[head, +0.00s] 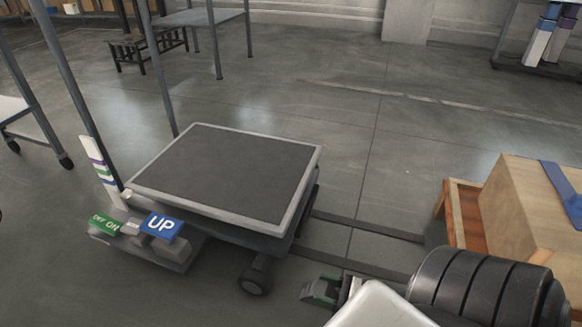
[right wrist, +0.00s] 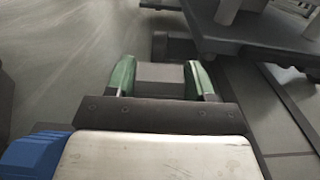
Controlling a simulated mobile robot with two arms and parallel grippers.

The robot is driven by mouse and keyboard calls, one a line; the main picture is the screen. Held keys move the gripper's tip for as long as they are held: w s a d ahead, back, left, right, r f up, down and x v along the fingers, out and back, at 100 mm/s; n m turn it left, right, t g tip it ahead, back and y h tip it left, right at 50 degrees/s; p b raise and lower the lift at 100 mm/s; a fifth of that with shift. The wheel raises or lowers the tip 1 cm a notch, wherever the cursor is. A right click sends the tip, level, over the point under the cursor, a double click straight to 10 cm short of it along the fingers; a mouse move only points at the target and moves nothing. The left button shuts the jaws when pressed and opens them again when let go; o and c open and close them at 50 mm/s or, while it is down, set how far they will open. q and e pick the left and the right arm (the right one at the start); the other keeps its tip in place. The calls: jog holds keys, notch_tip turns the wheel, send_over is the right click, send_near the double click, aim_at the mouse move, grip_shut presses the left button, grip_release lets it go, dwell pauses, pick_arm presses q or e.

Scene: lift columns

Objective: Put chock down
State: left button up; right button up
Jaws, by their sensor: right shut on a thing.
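My right gripper (head: 322,291) is low over the floor, to the right of the lift cart's near wheel (head: 255,279). In the right wrist view its green finger pads (right wrist: 160,78) are closed on a grey block, the chock (right wrist: 160,74). In the head view the chock is too small and covered to make out clearly. I cannot tell whether it touches the floor. The lift cart (head: 222,172) has a dark flat top with a light rim. My left gripper is not in view.
A blue UP pedal (head: 163,226) and a green OFF/ON pedal (head: 105,224) sit at the cart's front left. Dark floor strips (head: 368,227) run right of the cart. A cardboard box (head: 515,215) stands at the right.

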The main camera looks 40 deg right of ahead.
jog(key=w+a+f+b, duration=0.1)
jog(key=w, duration=0.1)
jog(key=w+a+f+b, duration=0.1)
jog(key=w+f+b, duration=0.1)
jog(key=w, duration=0.1)
jog(key=w+a+f+b, duration=0.1)
jog(key=w+f+b, duration=0.1)
jog(key=w, duration=0.1)
jog(key=shift+w+a+f, duration=0.1)
jog(key=shift+a+f, duration=0.15)
jog(key=shift+a, duration=0.1)
jog(key=shift+f+b, duration=1.85)
jog(key=shift+f, duration=0.25)
jog(key=o, duration=1.1)
jog(key=shift+r, duration=0.2)
jog(key=p+v, duration=0.4)
jog(key=v, duration=0.8)
